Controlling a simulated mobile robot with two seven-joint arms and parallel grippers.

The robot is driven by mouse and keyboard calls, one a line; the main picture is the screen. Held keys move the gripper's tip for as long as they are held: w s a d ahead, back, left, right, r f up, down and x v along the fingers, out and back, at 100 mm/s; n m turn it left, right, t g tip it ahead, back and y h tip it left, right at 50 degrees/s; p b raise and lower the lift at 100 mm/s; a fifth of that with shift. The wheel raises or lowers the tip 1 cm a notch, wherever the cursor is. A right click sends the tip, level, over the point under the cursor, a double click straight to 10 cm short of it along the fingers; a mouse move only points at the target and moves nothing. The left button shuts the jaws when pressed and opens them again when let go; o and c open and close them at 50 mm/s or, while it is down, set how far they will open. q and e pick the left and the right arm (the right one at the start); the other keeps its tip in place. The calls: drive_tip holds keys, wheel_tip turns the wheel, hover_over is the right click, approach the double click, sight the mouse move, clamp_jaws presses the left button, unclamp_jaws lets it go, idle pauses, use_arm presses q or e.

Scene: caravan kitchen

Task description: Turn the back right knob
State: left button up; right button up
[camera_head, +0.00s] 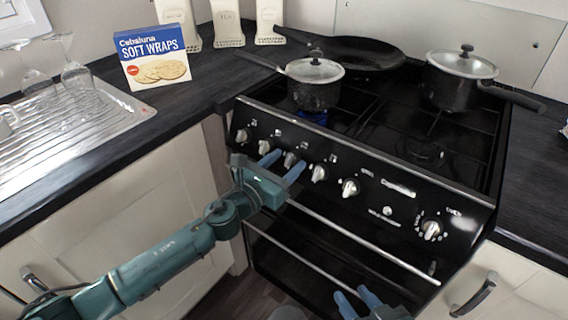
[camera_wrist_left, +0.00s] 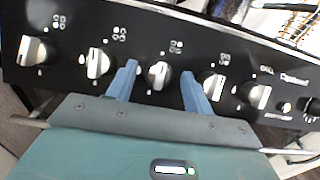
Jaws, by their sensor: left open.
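The stove's front panel (camera_head: 375,190) carries a row of silver knobs. My left gripper (camera_head: 283,164) is open at the panel, with one blue finger on each side of the third knob from the left (camera_head: 289,159). In the left wrist view this knob (camera_wrist_left: 158,74) sits between the fingertips of the left gripper (camera_wrist_left: 158,76), with a gap on both sides. Its pointer looks roughly upright. Small burner symbols sit above the knobs, too small to read surely. My right gripper (camera_head: 350,291) is low at the bottom edge, empty, its blue fingers apart.
Neighbouring knobs (camera_head: 319,172) sit close on both sides. A lidded pot (camera_head: 315,92) stands on the left with a blue glow beneath. A second pot (camera_head: 452,92) and a black pan (camera_head: 362,52) are on the hob. An oven handle bar (camera_head: 365,243) runs below.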

use_arm(q)
drive_tip(key=shift+c, duration=0.6)
drive_tip(key=c, duration=0.8)
drive_tip(key=shift+c, duration=0.2)
